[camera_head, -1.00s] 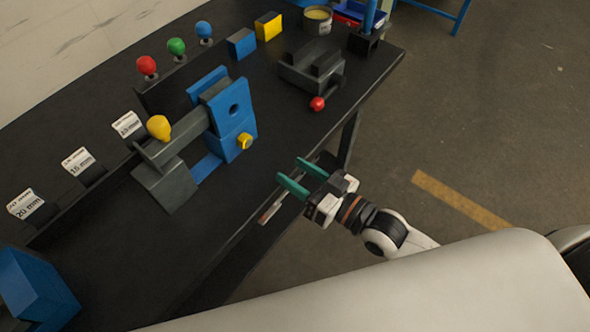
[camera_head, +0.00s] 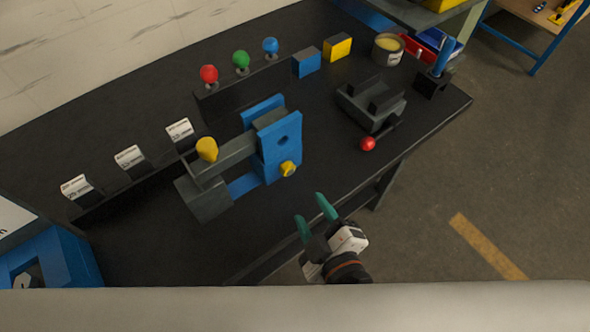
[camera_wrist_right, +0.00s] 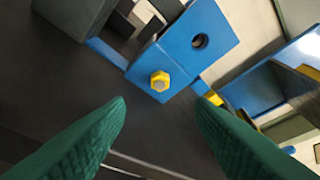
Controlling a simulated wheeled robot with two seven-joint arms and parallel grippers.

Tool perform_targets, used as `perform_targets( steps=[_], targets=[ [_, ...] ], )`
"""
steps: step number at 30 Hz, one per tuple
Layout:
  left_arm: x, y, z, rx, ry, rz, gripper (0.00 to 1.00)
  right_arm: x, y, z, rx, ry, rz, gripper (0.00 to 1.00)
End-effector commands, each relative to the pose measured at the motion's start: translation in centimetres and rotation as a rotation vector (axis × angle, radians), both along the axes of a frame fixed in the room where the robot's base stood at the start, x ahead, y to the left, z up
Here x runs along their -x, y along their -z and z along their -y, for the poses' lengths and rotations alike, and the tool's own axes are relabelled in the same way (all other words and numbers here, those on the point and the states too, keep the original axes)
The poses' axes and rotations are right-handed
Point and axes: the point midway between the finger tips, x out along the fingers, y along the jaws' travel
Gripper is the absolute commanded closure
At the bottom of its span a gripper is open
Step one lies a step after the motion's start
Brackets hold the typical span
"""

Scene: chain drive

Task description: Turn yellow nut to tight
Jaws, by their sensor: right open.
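The yellow nut (camera_head: 288,169) sits low on the front face of the blue upright block (camera_head: 283,140) on the black bench. It also shows in the right wrist view (camera_wrist_right: 160,80), ahead of and between my fingertips. My right gripper (camera_head: 315,218) has green fingers, spread open and empty. It is in front of the bench edge, apart from the nut and a little below it in the picture. In the right wrist view the two fingers (camera_wrist_right: 160,108) stand wide apart at either side. My left gripper is not in view.
A yellow knob (camera_head: 207,149) tops the grey bar beside the blue block. A grey clamp-like device (camera_head: 370,103) with a red ball handle (camera_head: 368,144) stands to the right. Red, green and blue knobs (camera_head: 241,60) and white label cards (camera_head: 130,157) line the back.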

Motion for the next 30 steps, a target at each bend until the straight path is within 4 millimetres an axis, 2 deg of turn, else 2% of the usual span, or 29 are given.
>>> perform_targets(
  steps=[6,15,21,29,30],
  targets=[
    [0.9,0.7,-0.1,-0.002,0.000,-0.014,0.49,-3.8,1.1,-1.4,-0.004,-0.001,0.007,0.51],
    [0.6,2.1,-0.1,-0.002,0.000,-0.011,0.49,-8.4,2.8,-3.1,-0.004,-0.002,0.002,0.51],
    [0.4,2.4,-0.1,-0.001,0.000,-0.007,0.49,-9.6,3.0,-3.6,-0.005,-0.002,0.000,0.51],
    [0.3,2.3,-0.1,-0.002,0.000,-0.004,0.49,-9.8,3.0,-3.6,-0.005,-0.002,0.000,0.51],
    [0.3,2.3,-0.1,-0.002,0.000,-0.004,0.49,-9.8,3.0,-3.6,-0.005,-0.002,0.000,0.54]
  ],
)
